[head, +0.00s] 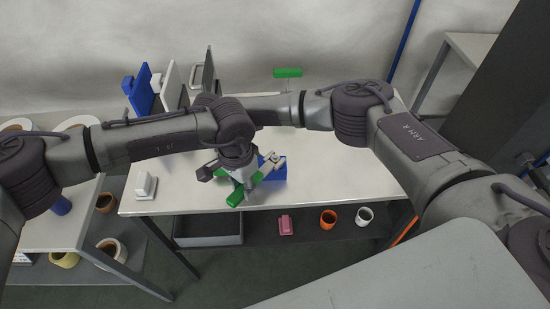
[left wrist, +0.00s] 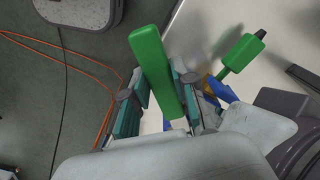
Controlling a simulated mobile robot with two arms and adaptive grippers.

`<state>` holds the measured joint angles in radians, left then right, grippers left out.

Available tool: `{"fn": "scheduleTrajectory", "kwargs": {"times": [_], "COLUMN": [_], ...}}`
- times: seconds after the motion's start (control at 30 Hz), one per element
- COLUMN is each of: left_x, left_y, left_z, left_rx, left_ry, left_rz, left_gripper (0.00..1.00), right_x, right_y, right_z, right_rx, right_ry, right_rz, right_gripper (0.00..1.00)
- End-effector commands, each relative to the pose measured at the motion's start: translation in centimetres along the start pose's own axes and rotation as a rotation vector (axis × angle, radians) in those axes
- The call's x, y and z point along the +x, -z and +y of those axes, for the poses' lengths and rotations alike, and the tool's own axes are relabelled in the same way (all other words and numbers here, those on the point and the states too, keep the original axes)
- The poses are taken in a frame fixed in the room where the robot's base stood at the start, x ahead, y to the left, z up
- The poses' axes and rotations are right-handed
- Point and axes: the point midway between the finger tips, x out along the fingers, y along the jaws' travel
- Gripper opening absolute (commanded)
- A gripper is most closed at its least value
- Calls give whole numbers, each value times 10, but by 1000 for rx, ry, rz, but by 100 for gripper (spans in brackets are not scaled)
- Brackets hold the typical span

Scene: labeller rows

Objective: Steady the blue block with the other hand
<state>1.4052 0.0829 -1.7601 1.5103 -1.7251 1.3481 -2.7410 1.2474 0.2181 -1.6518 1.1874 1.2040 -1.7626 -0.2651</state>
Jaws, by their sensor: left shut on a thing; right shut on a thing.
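The blue block (head: 279,173) stands on the white table, partly covered by gripper parts. My left gripper (head: 238,187) points down beside it, on its left. It is shut on a long green bar (left wrist: 157,75), which lies between its two teal-padded fingers in the left wrist view (left wrist: 158,105). The bar's lower end also shows in the head view (head: 235,197). My right gripper (head: 268,165) is largely hidden behind the left wrist; its light grey fingers appear to be shut on the blue block. A blue part (left wrist: 220,90) shows beyond the left fingers.
Blue, white and dark upright panels (head: 142,91) stand at the table's back left. A green piece (head: 288,72) rises on a thin stem at the back. A white item (head: 146,186) sits at the left edge. The table's right part is clear. Cups stand on the shelf below.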

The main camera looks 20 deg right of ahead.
Motion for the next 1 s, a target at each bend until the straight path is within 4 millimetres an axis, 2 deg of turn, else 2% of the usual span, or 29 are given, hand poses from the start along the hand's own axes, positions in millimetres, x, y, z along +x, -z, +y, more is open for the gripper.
{"fn": "scheduleTrajectory", "kwargs": {"times": [0.03,0.6,1.0], "left_x": [0,0,1], "left_y": [-2,-2,-23], "left_z": [-13,-7,-4], "left_rx": [-15,-69,-66], "left_ry": [21,22,20], "left_rz": [-4,-5,-10], "left_gripper": [0,0,0], "right_x": [4,4,6], "right_y": [1,1,-2], "right_z": [-5,-5,-2], "right_rx": [-22,-23,-13], "right_ry": [3,5,4], "right_rz": [-8,-10,-14], "right_gripper": [0,0,0]}}
